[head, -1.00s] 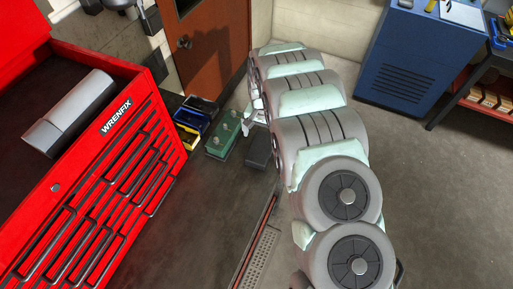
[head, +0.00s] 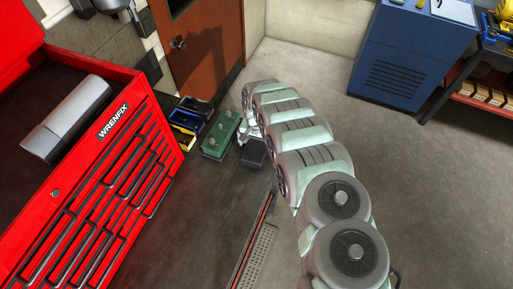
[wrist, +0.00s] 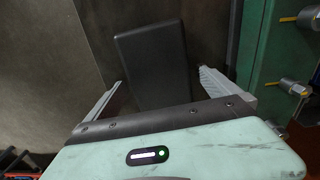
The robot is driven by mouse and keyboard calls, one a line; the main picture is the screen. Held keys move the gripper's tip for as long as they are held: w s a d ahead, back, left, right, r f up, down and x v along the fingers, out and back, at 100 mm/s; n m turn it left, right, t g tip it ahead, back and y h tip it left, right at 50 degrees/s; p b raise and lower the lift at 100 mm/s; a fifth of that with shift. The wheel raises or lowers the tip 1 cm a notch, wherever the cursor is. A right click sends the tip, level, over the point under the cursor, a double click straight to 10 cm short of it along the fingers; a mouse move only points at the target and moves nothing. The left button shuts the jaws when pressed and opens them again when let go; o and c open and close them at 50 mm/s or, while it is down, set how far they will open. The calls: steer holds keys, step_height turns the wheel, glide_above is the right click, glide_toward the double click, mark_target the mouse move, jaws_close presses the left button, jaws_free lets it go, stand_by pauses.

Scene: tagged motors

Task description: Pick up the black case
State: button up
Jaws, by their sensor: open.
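The black case (head: 253,153) is a dark flat block on the floor, beside the green box. In the wrist view the case (wrist: 150,62) shows upright in the picture, between the two pale fingers of my gripper (wrist: 160,77). The fingers are spread wide and nothing is held. The case's near end is hidden behind the gripper's body. I cannot tell how far the fingertips are above the case. In the head view my gripper (head: 246,136) is small and partly hidden by my arm, right by the case's far end.
A green box with knobs (head: 219,137) stands just left of the case; it also shows at the right of the wrist view (wrist: 291,60). Blue and yellow bins (head: 187,122) lie further left. A red tool chest (head: 110,170) fills the left. A slotted metal strip (head: 257,250) lies nearer.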

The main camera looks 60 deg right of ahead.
steer(key=shift+f, duration=0.2)
steer(key=shift+c, duration=0.2)
steer(key=c, duration=1.8)
